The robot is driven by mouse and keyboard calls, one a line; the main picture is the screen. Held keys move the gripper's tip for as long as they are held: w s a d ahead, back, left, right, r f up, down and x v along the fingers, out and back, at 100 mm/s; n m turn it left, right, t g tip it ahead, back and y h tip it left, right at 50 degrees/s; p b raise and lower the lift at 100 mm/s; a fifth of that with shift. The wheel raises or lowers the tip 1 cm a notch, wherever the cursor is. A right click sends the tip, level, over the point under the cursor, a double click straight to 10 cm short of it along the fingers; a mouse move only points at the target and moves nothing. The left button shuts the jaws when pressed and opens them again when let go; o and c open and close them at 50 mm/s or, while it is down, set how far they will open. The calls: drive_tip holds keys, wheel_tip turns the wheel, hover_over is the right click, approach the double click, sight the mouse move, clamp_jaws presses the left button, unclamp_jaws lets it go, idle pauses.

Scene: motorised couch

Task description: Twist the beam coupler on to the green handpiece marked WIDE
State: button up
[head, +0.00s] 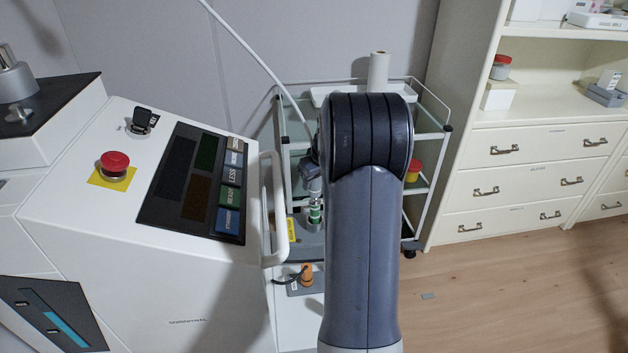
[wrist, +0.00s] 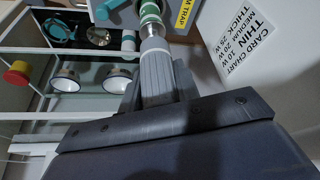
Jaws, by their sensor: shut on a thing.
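My gripper (wrist: 157,88) is shut on the beam coupler (wrist: 155,68), a grey ribbed cylinder between the two dark fingers in the wrist view. The coupler's far end lines up with the green handpiece (wrist: 150,12), which has green and white bands and a silver collar. The two look in contact or nearly so; I cannot tell whether they are locked together. In the head view the green handpiece (head: 315,214) stands upright below my gripper (head: 312,180), partly beside my arm. The WIDE marking is not readable.
A yellow-labelled holder surface (head: 291,229) lies around the handpiece. An orange piece (head: 307,272) with a black cable sits lower. The white console (head: 130,270) with a red button (head: 115,161) is left. A glass-shelved trolley (head: 432,165) stands behind; a card chart (wrist: 240,38) is close right.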

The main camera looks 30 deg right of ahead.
drive_tip(key=shift+f+b, duration=1.1)
drive_tip(key=shift+f, duration=0.3)
idle(0.3)
drive_tip(key=o, duration=0.3)
drive_tip(key=shift+r, duration=0.1)
drive_tip(key=c, duration=0.3)
drive_tip(key=shift+m+h+p, duration=0.3)
drive_tip(key=shift+m+p, duration=0.1)
drive_tip(key=shift+m, duration=0.5)
drive_tip(key=shift+m+h+p, duration=0.3)
drive_tip(key=shift+m+p, duration=0.15)
drive_tip(key=shift+m, duration=0.45)
drive_tip(key=shift+m, duration=0.4)
drive_tip(key=shift+d+m+g+h+p, duration=0.1)
drive_tip(key=shift+m+g+h+p, duration=0.2)
drive_tip(key=shift+m+h, duration=0.15)
